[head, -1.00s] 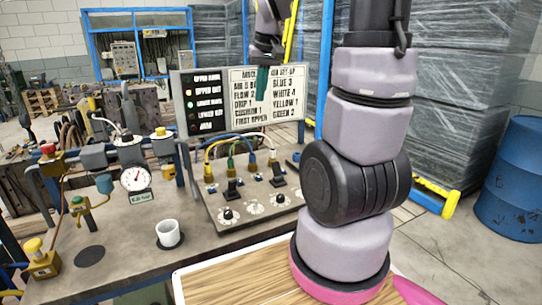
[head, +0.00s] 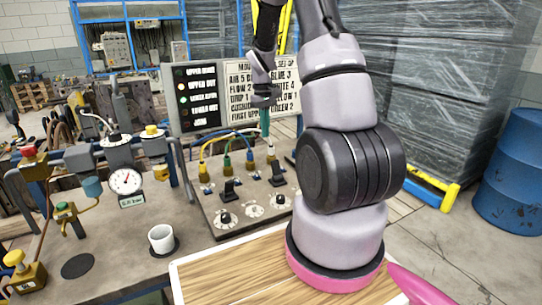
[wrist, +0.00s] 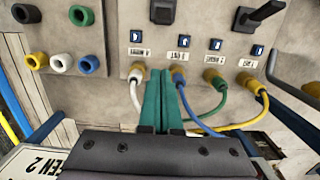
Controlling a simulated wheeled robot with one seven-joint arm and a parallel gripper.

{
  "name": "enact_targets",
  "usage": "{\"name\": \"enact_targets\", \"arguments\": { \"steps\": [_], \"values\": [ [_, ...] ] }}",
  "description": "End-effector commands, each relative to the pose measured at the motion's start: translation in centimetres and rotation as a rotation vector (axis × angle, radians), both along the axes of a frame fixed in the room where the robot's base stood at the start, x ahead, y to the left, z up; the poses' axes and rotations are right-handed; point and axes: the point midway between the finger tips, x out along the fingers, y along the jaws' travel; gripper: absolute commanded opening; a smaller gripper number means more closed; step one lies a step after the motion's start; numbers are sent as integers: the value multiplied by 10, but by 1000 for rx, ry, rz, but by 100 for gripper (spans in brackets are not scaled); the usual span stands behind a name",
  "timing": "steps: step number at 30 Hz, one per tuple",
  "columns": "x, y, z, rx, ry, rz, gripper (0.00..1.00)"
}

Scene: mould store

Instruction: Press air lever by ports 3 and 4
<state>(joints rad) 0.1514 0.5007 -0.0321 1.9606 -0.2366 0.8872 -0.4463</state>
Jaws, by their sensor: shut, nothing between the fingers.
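The control panel (head: 250,212) carries two black levers. The right lever (head: 277,180), on the side of the white and blue hoses, shows partly at the wrist view's top edge (wrist: 162,10). The left lever (head: 229,190) is by the green and yellow hoses and shows at top right in the wrist view (wrist: 260,14). A white plug (wrist: 138,72) and a blue-hose plug (wrist: 178,74) sit in neighbouring ports; their labels are upside down. My gripper (head: 265,134) is shut and empty above the panel's back right. In the wrist view its teal fingertips (wrist: 160,76) appear between these two plugs, apart from the lever.
Coloured hoses arch behind the panel. The sign board (head: 262,92) stands close behind my gripper. A white cup (head: 162,239) and a pressure gauge (head: 126,182) are to the left. Spare coloured sockets (wrist: 60,63) show at left in the wrist view.

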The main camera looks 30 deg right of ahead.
Motion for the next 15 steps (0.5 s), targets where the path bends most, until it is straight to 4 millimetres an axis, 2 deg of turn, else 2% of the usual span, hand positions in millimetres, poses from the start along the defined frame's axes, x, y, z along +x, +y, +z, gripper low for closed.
{"name": "enact_targets", "arguments": {
  "steps": [8,11,15],
  "values": [
    [-1,0,-6,0,1,0,0],
    [-2,0,-19,0,3,-1,0],
    [-5,0,-47,1,4,-1,0]
  ]
}}
